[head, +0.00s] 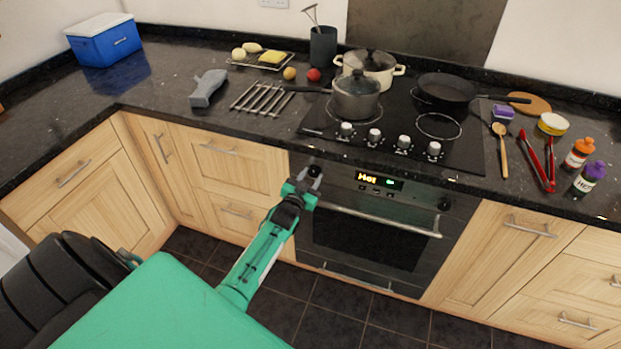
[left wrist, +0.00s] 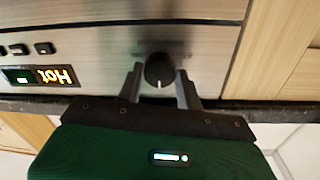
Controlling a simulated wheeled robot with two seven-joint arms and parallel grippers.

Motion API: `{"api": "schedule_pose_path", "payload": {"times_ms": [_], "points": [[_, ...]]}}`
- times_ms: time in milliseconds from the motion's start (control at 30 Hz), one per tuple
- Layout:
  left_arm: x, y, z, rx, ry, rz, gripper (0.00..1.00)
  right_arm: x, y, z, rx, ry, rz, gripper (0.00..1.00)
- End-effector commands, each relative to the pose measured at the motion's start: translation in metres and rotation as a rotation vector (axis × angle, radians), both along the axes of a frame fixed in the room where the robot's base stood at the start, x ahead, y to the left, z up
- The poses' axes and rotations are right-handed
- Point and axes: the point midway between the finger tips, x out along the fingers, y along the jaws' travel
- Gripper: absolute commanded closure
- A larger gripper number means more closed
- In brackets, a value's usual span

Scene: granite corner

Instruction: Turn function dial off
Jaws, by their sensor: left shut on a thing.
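The function dial (left wrist: 159,70) is a round black knob on the oven's steel front panel, with a white mark that points down in the left wrist view. In the head view the dial (head: 315,171) is at the left end of the panel, partly covered by my gripper. My left gripper (head: 309,179) is at the panel with its fingers on either side of the dial, shut on it. The two grey fingers of the gripper (left wrist: 161,84) also show in the left wrist view. The oven display (head: 379,181) is lit and reads "Hot". My right gripper is out of view.
A second black knob (head: 444,204) is at the panel's right end. The oven handle (head: 375,220) runs below. Above is the hob, with several knobs, a grey pot (head: 356,101) and a black pan (head: 446,88). Wooden cupboards (head: 214,155) flank the oven.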

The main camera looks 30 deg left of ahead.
Motion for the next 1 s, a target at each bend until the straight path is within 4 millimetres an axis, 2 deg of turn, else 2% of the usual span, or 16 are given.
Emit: {"api": "schedule_pose_path", "payload": {"times_ms": [500,533,633,1000], "points": [[-0.0007,-0.0003,-0.0021,-0.02,-0.001,-0.001,0.87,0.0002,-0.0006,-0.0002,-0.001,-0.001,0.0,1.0],[-0.0007,-0.0003,-0.0021,-0.02,-0.001,-0.001,0.6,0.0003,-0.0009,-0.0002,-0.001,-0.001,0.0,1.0],[-0.0005,-0.0003,-0.0018,-0.019,-0.001,-0.001,0.42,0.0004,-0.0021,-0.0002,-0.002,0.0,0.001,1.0],[-0.0041,-0.001,-0.0012,-0.018,-0.003,0.0,0.42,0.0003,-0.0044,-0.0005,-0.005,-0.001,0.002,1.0]]}}
